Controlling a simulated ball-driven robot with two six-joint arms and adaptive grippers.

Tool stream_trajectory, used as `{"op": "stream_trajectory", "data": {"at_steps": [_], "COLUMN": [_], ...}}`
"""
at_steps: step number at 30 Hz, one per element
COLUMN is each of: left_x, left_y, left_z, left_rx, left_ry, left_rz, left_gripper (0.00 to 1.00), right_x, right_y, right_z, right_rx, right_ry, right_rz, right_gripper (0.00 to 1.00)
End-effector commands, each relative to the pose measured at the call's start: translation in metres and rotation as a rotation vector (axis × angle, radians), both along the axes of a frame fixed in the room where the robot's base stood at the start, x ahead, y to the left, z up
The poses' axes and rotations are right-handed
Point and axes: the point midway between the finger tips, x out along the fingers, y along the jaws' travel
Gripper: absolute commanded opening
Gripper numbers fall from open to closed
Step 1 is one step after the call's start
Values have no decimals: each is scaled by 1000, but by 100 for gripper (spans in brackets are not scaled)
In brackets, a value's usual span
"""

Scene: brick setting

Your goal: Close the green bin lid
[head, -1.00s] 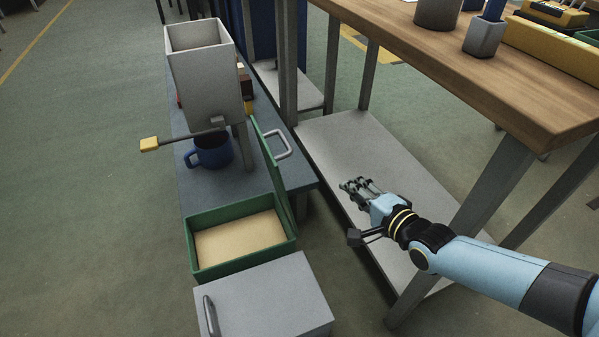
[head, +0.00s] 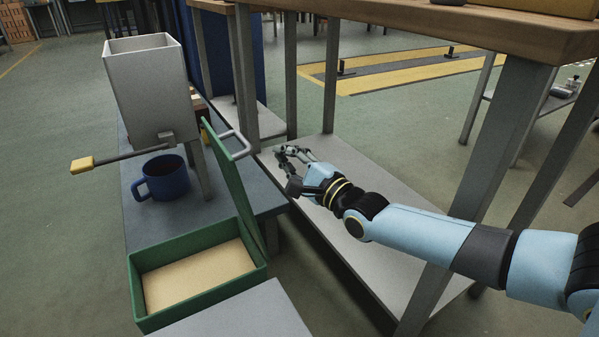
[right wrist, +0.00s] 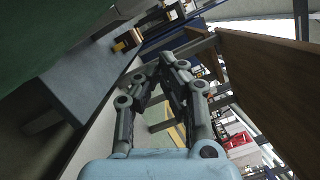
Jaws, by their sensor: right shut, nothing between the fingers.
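The green bin (head: 146,302) sits at the lower left in the head view, with a tan bottom showing inside. Its green lid (head: 232,185) stands open, nearly upright, on the bin's right side. A grey bar handle (head: 241,151) sticks out from the lid's right face. My right gripper (head: 283,151) is shut and empty, to the right of the handle and apart from it. In the right wrist view the shut fingers (right wrist: 168,60) point away, and a green surface, likely the lid (right wrist: 45,28), fills the upper left. My left gripper is not in view.
A grey hopper (head: 145,90) with a yellow-tipped lever (head: 82,164) stands behind the bin, above a blue mug (head: 165,178). A grey box (head: 250,315) is in front.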

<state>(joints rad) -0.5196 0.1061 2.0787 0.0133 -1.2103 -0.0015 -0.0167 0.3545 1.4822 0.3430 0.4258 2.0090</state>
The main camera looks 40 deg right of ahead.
Motion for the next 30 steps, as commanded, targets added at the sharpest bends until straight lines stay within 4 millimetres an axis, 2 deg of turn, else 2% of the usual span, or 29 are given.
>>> {"op": "stream_trajectory", "data": {"at_steps": [1,4,6,12,30], "left_x": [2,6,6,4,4], "left_y": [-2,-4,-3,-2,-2], "left_z": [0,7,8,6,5], "left_rx": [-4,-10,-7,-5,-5], "left_ry": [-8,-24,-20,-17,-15], "left_rz": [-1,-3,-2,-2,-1], "left_gripper": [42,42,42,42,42], "right_x": [11,28,29,33,34], "right_y": [0,1,14,31,36], "right_z": [-2,1,9,17,20], "right_rx": [1,2,5,2,-18], "right_ry": [-1,0,-1,0,5], "right_rz": [0,-1,0,0,0], "right_gripper": [0,0,0,0,0]}}
